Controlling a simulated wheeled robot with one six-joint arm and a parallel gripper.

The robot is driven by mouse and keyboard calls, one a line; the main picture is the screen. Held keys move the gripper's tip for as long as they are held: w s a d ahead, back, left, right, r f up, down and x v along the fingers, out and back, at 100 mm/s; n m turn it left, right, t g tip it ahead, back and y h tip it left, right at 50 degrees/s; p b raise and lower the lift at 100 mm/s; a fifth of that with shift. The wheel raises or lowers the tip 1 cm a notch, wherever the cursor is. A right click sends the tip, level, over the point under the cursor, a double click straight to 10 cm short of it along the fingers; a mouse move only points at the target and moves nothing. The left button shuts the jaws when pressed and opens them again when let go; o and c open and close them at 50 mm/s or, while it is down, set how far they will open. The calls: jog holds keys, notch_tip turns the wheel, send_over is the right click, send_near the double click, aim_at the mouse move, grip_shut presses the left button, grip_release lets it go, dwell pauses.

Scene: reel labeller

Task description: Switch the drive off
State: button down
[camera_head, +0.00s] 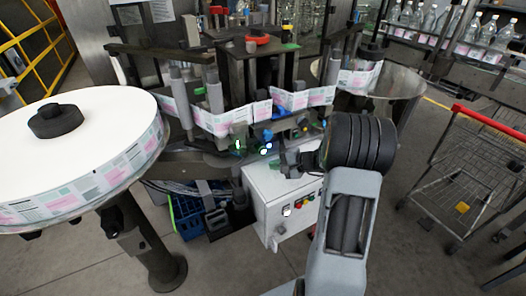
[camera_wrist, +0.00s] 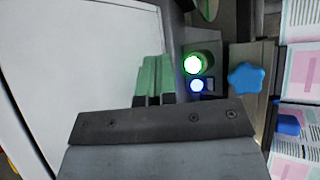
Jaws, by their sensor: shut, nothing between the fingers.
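The reel labeller (camera_head: 255,85) fills the middle of the head view, with a label web threaded across it. A green-lit control (camera_wrist: 193,63) and a smaller blue-white lit control (camera_wrist: 197,85) sit close together in the wrist view. Two lit spots, green (camera_head: 238,145) and blue (camera_head: 266,148), show on the machine in the head view. No readable marking tells which control is the drive switch. My gripper (camera_head: 283,161) is shut and empty above the white cabinet. In the wrist view its greenish fingers (camera_wrist: 154,72) lie together, left of the lit controls and apart from them in the picture.
The white cabinet (camera_head: 262,203) carries several coloured buttons on its front. A blue star knob (camera_wrist: 246,78) is right of the lit controls. A large label reel (camera_head: 85,125) stands at left, a wire trolley (camera_head: 470,165) at right. A blue crate (camera_head: 188,218) is on the floor.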

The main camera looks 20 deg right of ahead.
aim_at(263, 151)
jog(key=shift+w+a+b, duration=0.15)
jog(key=shift+w+b, duration=0.05)
jog(key=shift+w, duration=0.9)
jog(key=shift+w+a+b, duration=0.1)
jog(key=shift+w+b, duration=0.05)
jog(key=shift+w, duration=0.9)
jog(key=shift+w+f, duration=0.1)
jog(key=shift+w, duration=0.05)
dwell(0.4)
jog(key=shift+w+b, duration=0.15)
jog(key=shift+b, duration=0.15)
jog(key=shift+w, duration=0.15)
jog(key=shift+w+a+b, duration=0.1)
jog(key=shift+w+b, duration=0.2)
jog(key=shift+w, duration=0.1)
dwell(0.5)
jog(key=shift+w+r, duration=0.2)
jog(key=shift+r, duration=0.15)
dwell(0.7)
jog(key=shift+s+f+b, duration=0.15)
jog(key=shift+b, duration=0.2)
jog(key=shift+s+f, duration=0.15)
jog(key=shift+s, duration=0.1)
jog(key=shift+s+b, duration=0.3)
jog(key=shift+s, duration=0.05)
